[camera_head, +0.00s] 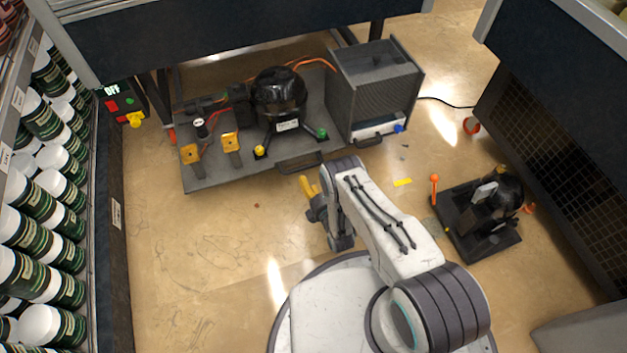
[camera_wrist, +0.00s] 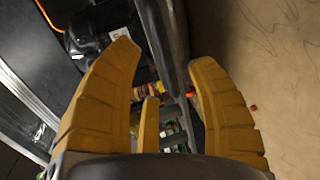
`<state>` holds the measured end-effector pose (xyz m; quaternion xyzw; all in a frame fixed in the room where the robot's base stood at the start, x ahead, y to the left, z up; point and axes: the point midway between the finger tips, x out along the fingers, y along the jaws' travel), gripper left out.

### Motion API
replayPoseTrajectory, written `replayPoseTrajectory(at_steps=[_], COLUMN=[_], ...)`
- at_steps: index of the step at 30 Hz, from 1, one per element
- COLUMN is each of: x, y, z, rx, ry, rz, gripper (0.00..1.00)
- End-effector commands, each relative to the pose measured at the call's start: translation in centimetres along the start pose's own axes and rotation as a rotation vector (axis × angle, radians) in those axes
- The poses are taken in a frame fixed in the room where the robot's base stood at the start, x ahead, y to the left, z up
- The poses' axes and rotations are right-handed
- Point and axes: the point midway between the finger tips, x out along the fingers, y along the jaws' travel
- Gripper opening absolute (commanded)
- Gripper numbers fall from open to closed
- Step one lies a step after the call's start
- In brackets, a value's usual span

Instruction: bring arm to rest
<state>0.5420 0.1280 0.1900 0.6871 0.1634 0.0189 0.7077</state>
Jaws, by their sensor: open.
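My gripper (camera_head: 308,188) has yellow fingers and hangs over the floor just in front of the pump platform, at the middle of the head view. In the wrist view my gripper (camera_wrist: 165,62) has its two ribbed yellow fingers spread apart, with nothing held between them. My arm is bent and reaches forward from my round white base. The grey platform (camera_head: 222,176) carries a black pump (camera_head: 279,92), a grey box (camera_head: 375,85) and two yellow-handled valves. A dark handle (camera_head: 300,163) on its front edge lies close beyond the gripper.
Shelves of green and white jars (camera_head: 40,190) line the left side. A black control box (camera_head: 121,105) reads OFF. A small black machine with an orange-knobbed lever (camera_head: 434,188) stands on the floor at right. A dark mesh cabinet (camera_head: 560,160) bounds the right. Open floor (camera_head: 200,270) lies at left front.

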Motion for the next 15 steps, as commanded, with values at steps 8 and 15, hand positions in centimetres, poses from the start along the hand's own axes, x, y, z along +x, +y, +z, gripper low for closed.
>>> replayPoseTrajectory(at_steps=[8, 15], x=[0.0, 1.1], y=[0.0, 2.9], z=[0.0, 0.3], rx=[0.000, 0.033], ry=[0.000, -0.006], rz=[0.000, -0.016], gripper=[0.52, 0.52])
